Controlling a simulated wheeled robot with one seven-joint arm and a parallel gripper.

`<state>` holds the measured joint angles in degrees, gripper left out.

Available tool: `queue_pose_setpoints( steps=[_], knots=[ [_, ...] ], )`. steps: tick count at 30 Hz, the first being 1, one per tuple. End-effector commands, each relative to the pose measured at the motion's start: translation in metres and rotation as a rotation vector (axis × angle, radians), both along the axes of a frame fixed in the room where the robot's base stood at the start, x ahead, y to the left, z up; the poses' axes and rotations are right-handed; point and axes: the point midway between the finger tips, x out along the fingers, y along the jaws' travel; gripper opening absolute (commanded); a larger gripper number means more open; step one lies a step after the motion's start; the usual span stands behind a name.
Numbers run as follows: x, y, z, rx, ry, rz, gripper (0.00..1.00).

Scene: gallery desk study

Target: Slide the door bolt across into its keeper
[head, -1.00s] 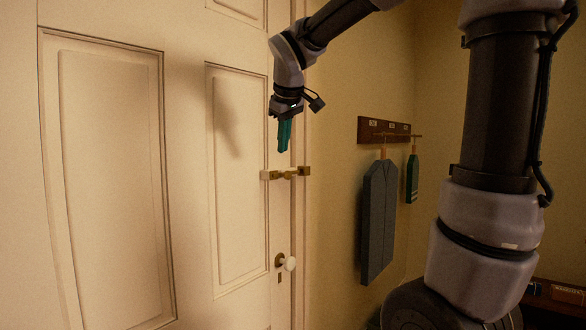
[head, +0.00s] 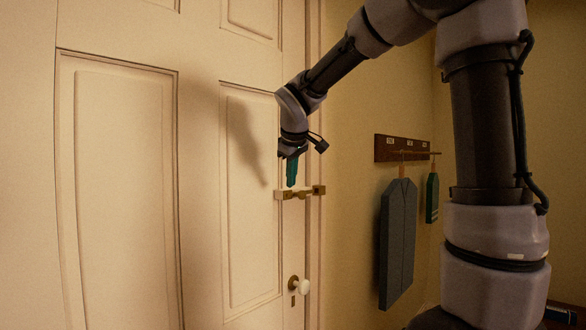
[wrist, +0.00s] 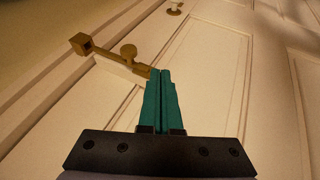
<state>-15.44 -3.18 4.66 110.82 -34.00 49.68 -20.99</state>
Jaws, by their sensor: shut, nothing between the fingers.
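The brass door bolt (head: 301,194) lies level across the gap between the white door (head: 200,150) and its frame. In the wrist view its knob (wrist: 128,51) stands up from the bar. The keeper (head: 319,190) is on the frame to the right; in the wrist view it is the square brass piece (wrist: 81,43) at upper left. The bar reaches up to the keeper; I cannot tell whether its end is inside. My gripper (head: 291,185) points down with its teal fingers shut and empty. The tips (wrist: 160,71) overlap the bolt's door-side end in view; contact is unclear.
A white door knob (head: 304,286) sits below the bolt. To the right, a wooden rail (head: 400,149) on the wall holds a large grey board (head: 397,245) and a smaller green one (head: 432,198). The space before the door panels is open.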

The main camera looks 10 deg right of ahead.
Motion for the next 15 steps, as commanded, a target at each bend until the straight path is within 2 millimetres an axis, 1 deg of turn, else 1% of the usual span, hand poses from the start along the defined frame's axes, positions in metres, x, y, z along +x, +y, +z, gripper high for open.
queue_pose_setpoints(
  steps=[1,5,9,15],
  knots=[
    [0.006,-0.001,-0.011,-0.002,0.005,0.000,0.00],
    [0.021,-0.002,-0.032,-0.001,0.004,0.000,0.00],
    [0.037,-0.018,-0.035,0.001,0.000,-0.003,0.00],
    [0.048,-0.029,-0.037,0.001,-0.001,0.000,0.00]
  ],
)
